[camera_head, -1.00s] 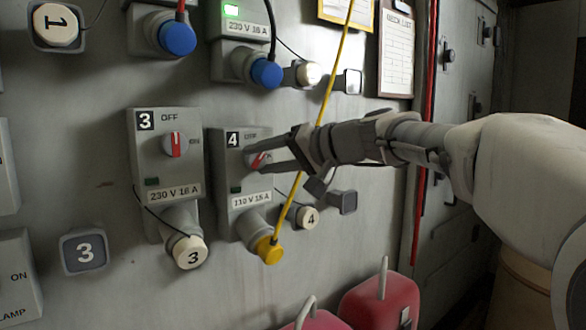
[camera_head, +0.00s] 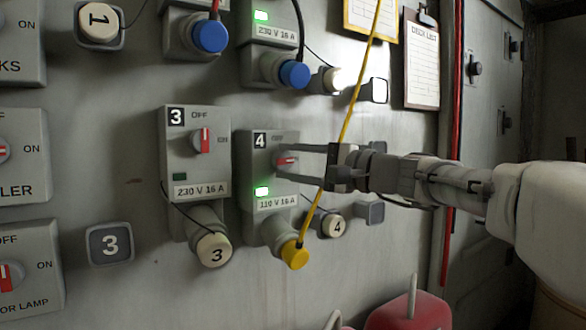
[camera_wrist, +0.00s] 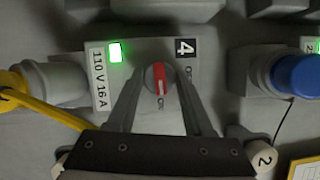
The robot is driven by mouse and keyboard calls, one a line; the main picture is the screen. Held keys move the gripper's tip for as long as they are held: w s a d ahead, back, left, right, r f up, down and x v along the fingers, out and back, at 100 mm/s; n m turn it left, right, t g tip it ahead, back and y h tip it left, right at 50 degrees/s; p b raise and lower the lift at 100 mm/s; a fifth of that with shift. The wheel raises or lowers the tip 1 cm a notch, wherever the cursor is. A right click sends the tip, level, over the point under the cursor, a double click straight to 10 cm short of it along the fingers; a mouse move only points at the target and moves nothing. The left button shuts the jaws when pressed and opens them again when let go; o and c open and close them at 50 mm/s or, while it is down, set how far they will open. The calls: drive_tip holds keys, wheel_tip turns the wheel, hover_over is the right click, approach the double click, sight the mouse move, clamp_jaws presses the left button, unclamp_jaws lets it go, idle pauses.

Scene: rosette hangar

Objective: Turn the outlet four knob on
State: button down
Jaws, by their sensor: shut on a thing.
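The outlet four box (camera_head: 262,150) is grey, with a "4" label and a "110 V 16 A" plate. Its knob (camera_head: 286,160) has a red bar that lies about level, pointing right, in the head view. The green light (camera_head: 262,191) on the box is lit. My gripper (camera_head: 280,162) reaches in from the right, with its fingers on either side of the knob and shut on it. In the wrist view, the knob (camera_wrist: 158,80) sits between the two fingertips. The fingers hide part of the ON and OFF lettering.
A yellow plug (camera_head: 294,254) sits in outlet four, and its yellow cable (camera_head: 349,120) runs up in front of the panel, close to my gripper. Outlet three (camera_head: 195,140), at left, has its knob upright and its light dark. Red canisters (camera_head: 410,312) stand below.

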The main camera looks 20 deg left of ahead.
drive_tip(key=shift+m, duration=0.5)
drive_tip(key=shift+c, duration=1.5)
unclamp_jaws()
drive_tip(key=p+v, duration=0.1)
drive_tip(key=v, duration=1.6)
drive_tip(key=shift+d+f, duration=0.2)
drive_tip(key=shift+f, duration=0.1)
drive_tip(key=shift+s+f, duration=0.1)
drive_tip(key=shift+s, duration=0.05)
